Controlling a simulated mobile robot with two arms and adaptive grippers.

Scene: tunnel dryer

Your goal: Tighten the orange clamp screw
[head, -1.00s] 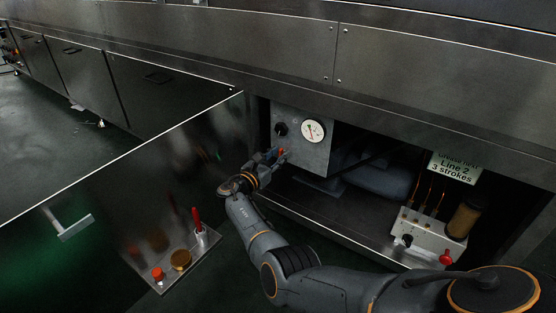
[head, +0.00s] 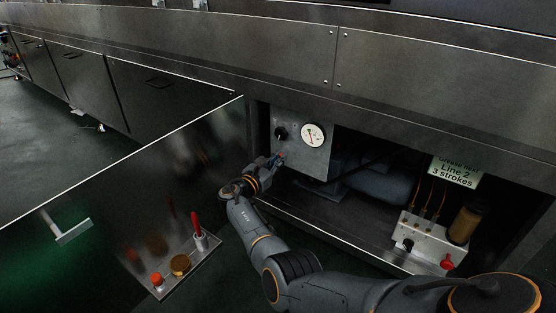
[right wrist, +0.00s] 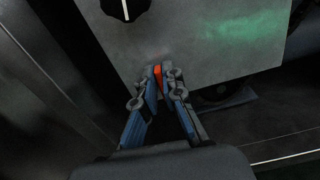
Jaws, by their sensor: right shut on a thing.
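The orange clamp screw (right wrist: 157,72) shows as a small orange-red piece between my right fingertips, at the lower edge of the grey panel box (right wrist: 200,45) in the right wrist view. My right gripper (right wrist: 158,80) is shut on it, and the blue-padded fingers hide most of it. In the head view my right gripper (head: 279,158) reaches the lower left corner of the panel box (head: 315,158), inside the open bay. The screw is barely visible there. My left gripper is not in view.
The box carries a black knob (head: 280,133) and a round gauge (head: 313,135). An open door panel (head: 110,200) lies left, with a small plate (head: 188,268) holding a red-handled tool and caps. A grease block (head: 425,238) with a red knob stands right.

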